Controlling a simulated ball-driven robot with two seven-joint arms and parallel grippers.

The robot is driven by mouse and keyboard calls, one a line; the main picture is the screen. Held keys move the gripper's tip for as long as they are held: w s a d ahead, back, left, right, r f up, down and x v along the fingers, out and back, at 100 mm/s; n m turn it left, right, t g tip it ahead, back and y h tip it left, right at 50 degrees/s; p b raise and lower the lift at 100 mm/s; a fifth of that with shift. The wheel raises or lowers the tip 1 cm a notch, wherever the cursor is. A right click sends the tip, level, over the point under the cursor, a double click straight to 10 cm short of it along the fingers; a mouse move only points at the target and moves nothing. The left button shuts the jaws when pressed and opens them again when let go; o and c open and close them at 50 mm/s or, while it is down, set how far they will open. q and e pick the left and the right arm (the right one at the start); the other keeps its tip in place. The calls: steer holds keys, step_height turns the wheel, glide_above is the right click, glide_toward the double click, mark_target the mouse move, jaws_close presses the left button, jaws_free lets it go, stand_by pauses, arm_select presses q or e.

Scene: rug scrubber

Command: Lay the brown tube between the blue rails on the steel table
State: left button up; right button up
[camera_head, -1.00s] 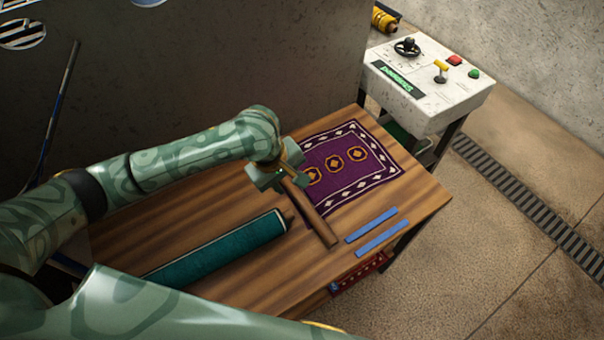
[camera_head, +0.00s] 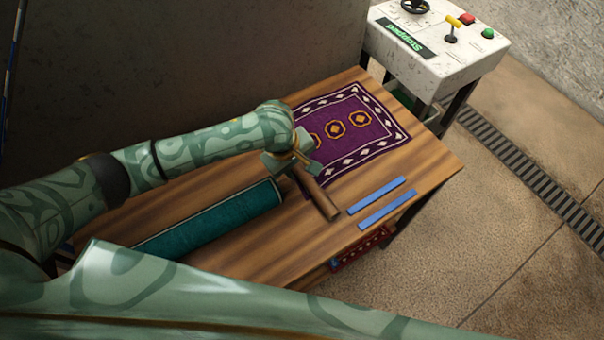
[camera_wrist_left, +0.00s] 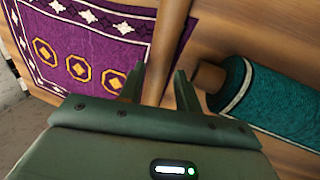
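My left gripper (camera_head: 288,158) is shut on the brown tube (camera_head: 320,200) near one end. The tube slants from the fingers toward the lower right, and its free end shows close to the blue rails. In the left wrist view the tube (camera_wrist_left: 170,50) runs up from between the fingers (camera_wrist_left: 157,85) and widens toward the top, so it looks tilted. The two blue rails, one (camera_head: 376,195) behind the other (camera_head: 387,211), lie parallel on the table (camera_head: 300,255), whose top looks like wood. The tabletop between them is bare. My right gripper is out of view.
A purple rug (camera_head: 350,118) lies flat behind the tube. A teal roll (camera_head: 215,222) lies left of it, its brown core (camera_wrist_left: 208,77) sticking out in the wrist view. A white control box (camera_head: 440,45) stands beyond the table. A red patterned piece (camera_head: 360,250) shows below the front edge.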

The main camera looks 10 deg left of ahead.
arm_select(q)
steer(key=x, duration=0.2)
steer(key=shift+w+f+b, duration=0.1)
steer(key=shift+f+b, duration=0.3)
steer(key=shift+r, duration=0.2)
steer(key=c, duration=0.7)
steer(key=shift+r, duration=0.1)
